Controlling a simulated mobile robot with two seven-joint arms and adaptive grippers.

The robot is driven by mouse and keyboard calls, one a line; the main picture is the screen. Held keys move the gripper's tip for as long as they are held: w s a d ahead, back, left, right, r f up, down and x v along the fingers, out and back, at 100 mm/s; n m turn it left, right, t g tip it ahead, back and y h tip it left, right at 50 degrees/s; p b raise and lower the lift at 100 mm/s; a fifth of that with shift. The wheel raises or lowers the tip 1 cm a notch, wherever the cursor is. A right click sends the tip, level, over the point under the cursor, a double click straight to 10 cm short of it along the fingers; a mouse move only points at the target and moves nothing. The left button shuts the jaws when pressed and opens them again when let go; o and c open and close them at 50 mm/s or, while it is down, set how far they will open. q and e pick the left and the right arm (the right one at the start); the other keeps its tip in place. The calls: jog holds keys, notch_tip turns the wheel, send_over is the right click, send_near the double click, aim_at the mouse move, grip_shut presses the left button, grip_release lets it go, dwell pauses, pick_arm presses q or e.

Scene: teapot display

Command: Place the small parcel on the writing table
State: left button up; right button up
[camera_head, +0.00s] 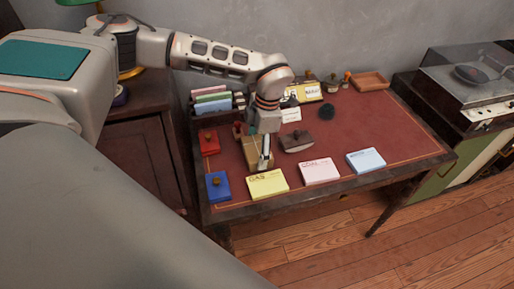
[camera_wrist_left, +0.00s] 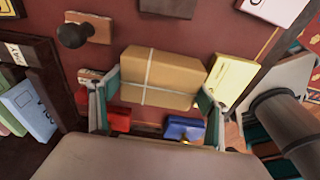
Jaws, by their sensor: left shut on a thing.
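The small parcel (camera_head: 251,147) is a brown box tied with pale string, at the left part of the writing table (camera_head: 405,133) with its dark red top. It also shows in the left wrist view (camera_wrist_left: 173,72). My left gripper (camera_head: 263,158) is shut on the parcel, with one finger at each side of it in the left wrist view (camera_wrist_left: 156,88). The parcel is over the tabletop; I cannot tell whether its underside touches it. My right gripper is in neither view.
A red box (camera_head: 209,142) and a blue box (camera_head: 218,186) lie left of the parcel. Yellow (camera_head: 267,184), pink (camera_head: 320,171) and pale blue (camera_head: 366,160) pads line the front edge. A brown blotter (camera_head: 297,143) is close right. The table's right part is mostly clear.

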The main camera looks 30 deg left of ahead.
pick_arm(q)
jog(key=shift+f, duration=0.15)
jog(key=o, duration=1.3)
jog(key=shift+c, duration=0.2)
notch_tip(320, 180, up, 12)
jog(key=w+d+p, duration=0.1)
jog(key=shift+w, duration=0.15)
jog(key=shift+d, duration=0.1)
